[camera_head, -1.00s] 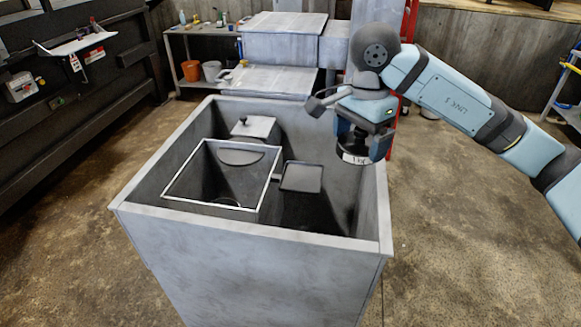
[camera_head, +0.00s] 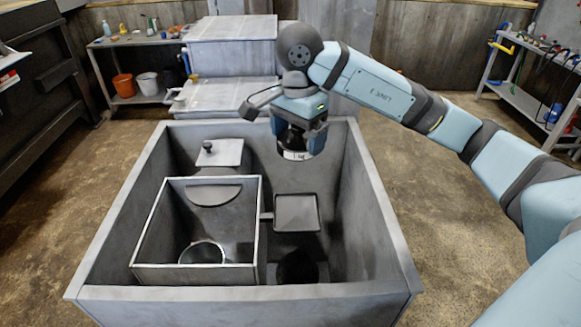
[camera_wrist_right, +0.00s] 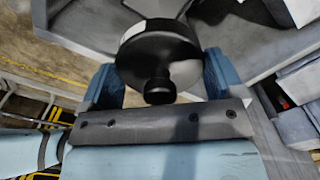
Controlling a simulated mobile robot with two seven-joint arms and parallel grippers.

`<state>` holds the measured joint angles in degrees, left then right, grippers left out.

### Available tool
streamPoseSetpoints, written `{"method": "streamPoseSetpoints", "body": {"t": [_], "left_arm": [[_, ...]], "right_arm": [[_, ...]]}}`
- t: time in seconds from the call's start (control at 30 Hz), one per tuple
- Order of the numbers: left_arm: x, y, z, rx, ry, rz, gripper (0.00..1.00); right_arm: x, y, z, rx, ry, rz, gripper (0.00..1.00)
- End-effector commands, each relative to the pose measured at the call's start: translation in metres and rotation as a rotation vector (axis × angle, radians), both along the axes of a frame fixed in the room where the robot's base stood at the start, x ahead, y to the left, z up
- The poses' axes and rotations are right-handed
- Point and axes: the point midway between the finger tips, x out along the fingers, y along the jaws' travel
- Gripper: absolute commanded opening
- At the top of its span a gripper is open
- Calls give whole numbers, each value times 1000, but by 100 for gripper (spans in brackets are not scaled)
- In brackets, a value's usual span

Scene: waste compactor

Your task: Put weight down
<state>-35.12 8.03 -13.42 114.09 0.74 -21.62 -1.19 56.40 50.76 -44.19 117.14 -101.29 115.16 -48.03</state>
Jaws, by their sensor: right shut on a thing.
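A round black weight (camera_head: 294,145) with a pale band reading "1 kg" hangs in my right gripper (camera_head: 300,135) over the back right part of the big grey bin (camera_head: 385,225). In the right wrist view the black weight (camera_wrist_right: 160,55) with its knob sits between the blue fingers of my right gripper (camera_wrist_right: 160,85), which is shut on it. Below it in the bin is a dark square plate (camera_head: 297,212) on a short arm. My left gripper is not in view.
Inside the bin, an open-topped box (camera_head: 140,235) holds a round ring (camera_head: 202,253) at its bottom. A small grey lid with a knob (camera_head: 222,152) lies at the back. Behind stand a bench with buckets (camera_head: 122,86) and a shelf (camera_head: 530,100) at right.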

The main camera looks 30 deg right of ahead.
Motion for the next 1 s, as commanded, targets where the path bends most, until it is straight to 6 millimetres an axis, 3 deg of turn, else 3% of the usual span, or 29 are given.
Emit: {"method": "streamPoseSetpoints", "body": {"t": [0.7, 1.0], "left_arm": [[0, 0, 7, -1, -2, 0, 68], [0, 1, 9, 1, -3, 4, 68]], "right_arm": [[-1, 0, -133, 1, 3, 0, 27], [0, 0, -153, 1, 0, 0, 27]]}}
